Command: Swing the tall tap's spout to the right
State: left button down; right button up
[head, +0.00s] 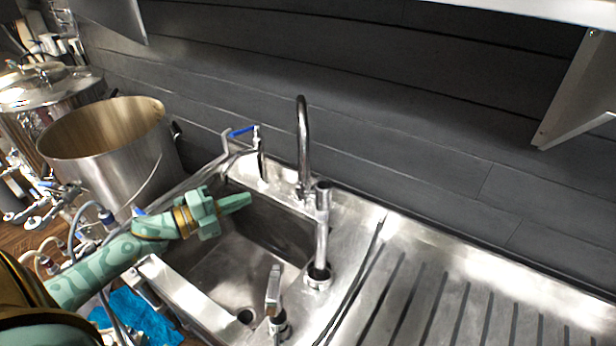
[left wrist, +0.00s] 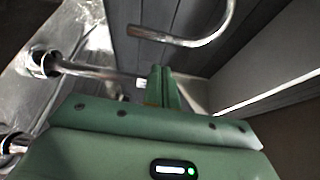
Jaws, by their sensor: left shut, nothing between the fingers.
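The tall tap (head: 304,150) is a chrome gooseneck at the back of the steel sink (head: 215,275). From the head its arch looks narrow, and which way the spout points is hard to tell. In the left wrist view the curved spout (left wrist: 195,42) crosses the upper middle, with its open end towards the left. My left gripper (head: 248,197) is green, shut and empty. It is over the sink basin, to the left of the tap and apart from it in the picture. Its closed fingers also show in the left wrist view (left wrist: 160,82), below the spout. My right gripper is out of view.
A steel post (head: 321,240) stands at the basin's right side, near a short lever fitting (head: 274,292). A blue-handled tap (head: 242,131) is at the back left. A large open pot (head: 110,160) stands left. The ribbed drainboard (head: 450,300) at right is clear.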

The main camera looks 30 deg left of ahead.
aim_at(302, 182)
pick_arm(q)
jog(key=p+x, duration=0.1)
jog(key=x, duration=1.2)
jog(key=shift+w, duration=0.25)
jog(key=shift+w+d+p, duration=0.2)
jog(key=shift+w+d, duration=0.15)
jog(key=shift+d, duration=0.35)
jog(key=shift+w+d+p, duration=0.15)
jog(key=shift+w+d, duration=0.2)
jog(key=shift+d, duration=0.35)
jog(key=shift+s+a, duration=0.1)
jog(key=shift+a, duration=0.05)
